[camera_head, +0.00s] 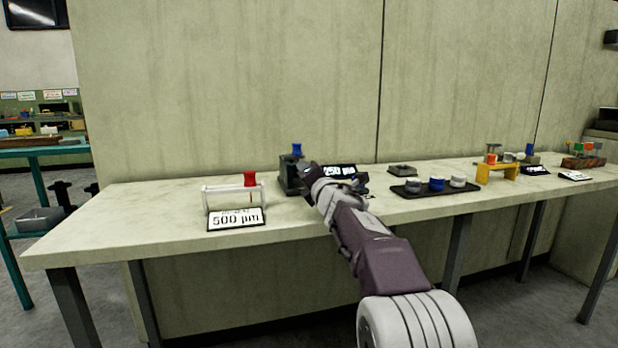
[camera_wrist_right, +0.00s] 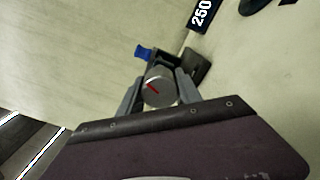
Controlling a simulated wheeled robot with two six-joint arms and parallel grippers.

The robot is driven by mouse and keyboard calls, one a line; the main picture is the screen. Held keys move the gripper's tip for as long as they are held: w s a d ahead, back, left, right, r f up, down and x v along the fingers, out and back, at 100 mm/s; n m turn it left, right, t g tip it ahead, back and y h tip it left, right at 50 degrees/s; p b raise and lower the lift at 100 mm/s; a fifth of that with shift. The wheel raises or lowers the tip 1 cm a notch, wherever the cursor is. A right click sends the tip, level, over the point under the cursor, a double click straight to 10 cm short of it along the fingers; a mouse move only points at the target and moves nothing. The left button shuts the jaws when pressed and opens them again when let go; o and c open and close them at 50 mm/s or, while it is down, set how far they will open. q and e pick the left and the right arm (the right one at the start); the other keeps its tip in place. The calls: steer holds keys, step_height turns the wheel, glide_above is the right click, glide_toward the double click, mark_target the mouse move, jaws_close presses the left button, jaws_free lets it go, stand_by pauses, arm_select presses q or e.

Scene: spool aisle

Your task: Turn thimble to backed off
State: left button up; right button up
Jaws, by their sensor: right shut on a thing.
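The thimble (camera_wrist_right: 158,87) is a round grey knob with a red mark on its face, seen in the right wrist view. My right gripper (camera_wrist_right: 160,95) is shut on the thimble, one finger on each side. The thimble sits on a dark device (camera_head: 290,173) with a blue spool-like piece (camera_head: 297,149) on top, on the bench. In the head view my right arm hides the thimble and the fingertips. A "250" label (camera_head: 340,171) stands behind my wrist. My left gripper is in neither view.
On the bench (camera_head: 130,215), a white stand (camera_head: 228,190) with a red spool (camera_head: 250,179) and a "500 µm" card (camera_head: 236,219) is at the left. A dark tray (camera_head: 410,193) with cups is at the right, before a yellow stand (camera_head: 497,171). A wall rises behind.

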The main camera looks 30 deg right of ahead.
steer(key=shift+f+n, duration=0.2)
steer(key=shift+n, duration=0.4)
steer(key=o, duration=1.4)
steer(key=shift+c, duration=0.2)
steer(key=shift+r, duration=0.1)
steer(key=shift+s, duration=0.2)
steer(key=v, duration=0.8)
steer(key=shift+s+a+b, duration=0.1)
steer(key=shift+s+b, duration=0.25)
